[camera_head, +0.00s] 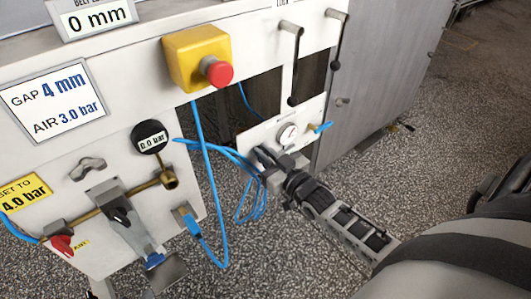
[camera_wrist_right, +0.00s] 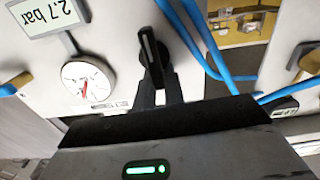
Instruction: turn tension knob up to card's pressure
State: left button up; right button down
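The card (camera_head: 52,101) on the left of the white panel reads GAP 4 mm and AIR 3.0 bar. The black knob (camera_wrist_right: 149,45) is on the small panel, beside a round dial with a red needle (camera_wrist_right: 86,82). A readout (camera_wrist_right: 53,14) above the dial, upside down in the right wrist view, shows 2.7 bar. The dial also shows in the head view (camera_head: 287,134). My right gripper (camera_head: 268,155) is at this panel, its fingers (camera_wrist_right: 158,90) on both sides of the knob and seemingly closed on it. The knob is hidden in the head view. My left gripper is out of view.
A yellow box with a red button (camera_head: 217,72) sits above blue hoses (camera_head: 205,160). A black gauge (camera_head: 150,137) reads 0.0 bar near a brass pipe and a red valve handle (camera_head: 62,245). A yellow label (camera_head: 22,192) shows 4.0 bar. Levers (camera_head: 335,45) hang above the small panel.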

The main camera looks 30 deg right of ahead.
jog(key=shift+r+p, duration=0.2)
jog(key=shift+p, duration=0.15)
jog(key=shift+f+m, duration=0.1)
jog(key=shift+m, duration=0.2)
jog(key=c, duration=1.5)
grip_release()
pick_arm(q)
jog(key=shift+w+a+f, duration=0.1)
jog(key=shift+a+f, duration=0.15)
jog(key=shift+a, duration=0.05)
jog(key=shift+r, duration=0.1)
pick_arm(e)
jog(key=shift+f, duration=0.1)
